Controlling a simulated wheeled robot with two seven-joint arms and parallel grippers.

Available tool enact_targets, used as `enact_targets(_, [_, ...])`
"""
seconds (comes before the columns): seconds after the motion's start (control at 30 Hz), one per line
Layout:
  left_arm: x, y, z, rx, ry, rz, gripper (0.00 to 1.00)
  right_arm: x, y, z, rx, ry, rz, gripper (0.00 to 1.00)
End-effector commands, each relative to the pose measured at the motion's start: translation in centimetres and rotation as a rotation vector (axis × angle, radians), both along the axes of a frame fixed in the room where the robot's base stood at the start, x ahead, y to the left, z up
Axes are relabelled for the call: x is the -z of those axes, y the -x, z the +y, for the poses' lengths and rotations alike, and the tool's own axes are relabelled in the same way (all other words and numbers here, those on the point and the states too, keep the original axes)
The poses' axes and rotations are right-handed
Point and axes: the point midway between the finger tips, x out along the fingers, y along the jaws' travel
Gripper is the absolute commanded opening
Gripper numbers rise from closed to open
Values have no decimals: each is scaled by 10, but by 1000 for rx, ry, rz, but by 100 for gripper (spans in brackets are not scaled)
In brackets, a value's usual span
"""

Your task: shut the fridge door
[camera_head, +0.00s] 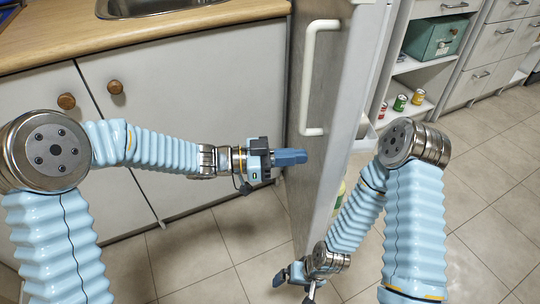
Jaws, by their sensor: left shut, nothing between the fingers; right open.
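The fridge door (335,150) stands open, a tall grey panel seen at a steep angle in the middle of the head view. A white vertical bar handle (309,80) is on its left-facing side. My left gripper (300,157) is shut and empty, its blue fingertips pointing right at the door's face below the handle; I cannot tell whether they touch it. My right gripper (295,284) is open and empty, low by the door's bottom end. My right forearm crosses in front of the door's lower right side. The fridge's inside is mostly hidden.
A wooden counter (60,38) with a steel sink (150,7) and white cabinets (190,80) is at the left. Shelves holding a green box (434,37) and small cans (400,102) are at the right. The tiled floor (490,215) at the lower right is clear.

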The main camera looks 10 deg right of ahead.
Motion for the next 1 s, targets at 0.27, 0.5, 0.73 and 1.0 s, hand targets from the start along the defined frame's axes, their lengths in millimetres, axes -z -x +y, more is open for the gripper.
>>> enact_targets(0.27, [0,1,-25,0,0,-1,0,-2,0,0,0,0,0,100])
enact_targets(0.5, [0,0,-26,-1,0,-1,0,-2,0,0,-1,0,0,100])
enact_targets(0.73, [0,0,-28,-5,1,-2,0,0,0,0,0,0,0,100])
enact_targets(1.0, [2,1,-56,-58,7,-10,0,16,-2,-4,7,5,-3,100])
